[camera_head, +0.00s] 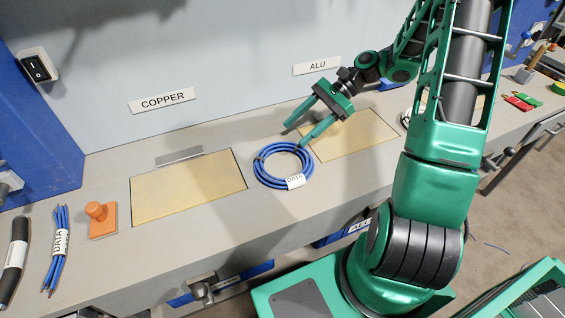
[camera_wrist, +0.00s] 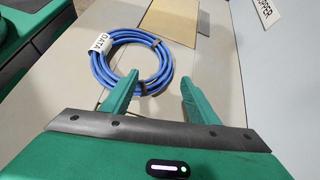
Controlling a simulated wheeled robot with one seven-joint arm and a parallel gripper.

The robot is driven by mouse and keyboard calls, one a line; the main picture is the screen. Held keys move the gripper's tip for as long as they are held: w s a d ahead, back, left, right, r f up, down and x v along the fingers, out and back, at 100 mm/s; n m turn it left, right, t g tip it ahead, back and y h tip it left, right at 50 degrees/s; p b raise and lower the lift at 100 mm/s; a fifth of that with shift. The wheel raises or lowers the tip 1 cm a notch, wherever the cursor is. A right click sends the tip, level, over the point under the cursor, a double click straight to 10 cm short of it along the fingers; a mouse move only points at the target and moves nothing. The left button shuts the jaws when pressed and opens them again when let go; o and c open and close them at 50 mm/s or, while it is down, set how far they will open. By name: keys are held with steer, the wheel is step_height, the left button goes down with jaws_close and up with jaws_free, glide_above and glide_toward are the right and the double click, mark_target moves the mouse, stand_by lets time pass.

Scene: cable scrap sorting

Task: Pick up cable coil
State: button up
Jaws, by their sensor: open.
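The blue cable coil (camera_head: 264,171) lies flat on the grey bench between the two yellowish panels, with a white DATA tag on it. It also shows in the wrist view (camera_wrist: 166,66), ahead of the fingers. My gripper (camera_head: 294,135) is open and empty, with its green fingers pointing down toward the bench at the coil's far side. In the wrist view my two fingers (camera_wrist: 153,90) are spread apart, and the left fingertip overlaps the coil's near edge in the picture. I cannot tell whether it touches.
The panel under the COPPER sign (camera_head: 188,187) lies left of the coil, the panel under the ALU sign (camera_head: 355,135) right. An orange knobbed block (camera_head: 102,222), a tagged blue cable bundle (camera_head: 57,250) and a black cable piece (camera_head: 14,262) sit at the left.

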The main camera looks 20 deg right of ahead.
mark_target(279, 143)
steer(key=shift+w+d+f+m+y, duration=0.15)
steer(key=shift+d+m+y, duration=0.35)
steer(key=shift+m+y, duration=0.1)
steer(key=shift+w+d+f+m+y, duration=0.15)
steer(key=shift+d+m+y, duration=0.35)
steer(key=shift+y, duration=0.1)
steer(key=shift+a, duration=0.1)
steer(key=x, duration=1)
steer(key=shift+w+a+f, duration=0.1)
steer(key=shift+a, duration=0.2)
steer(key=c, duration=1.1)
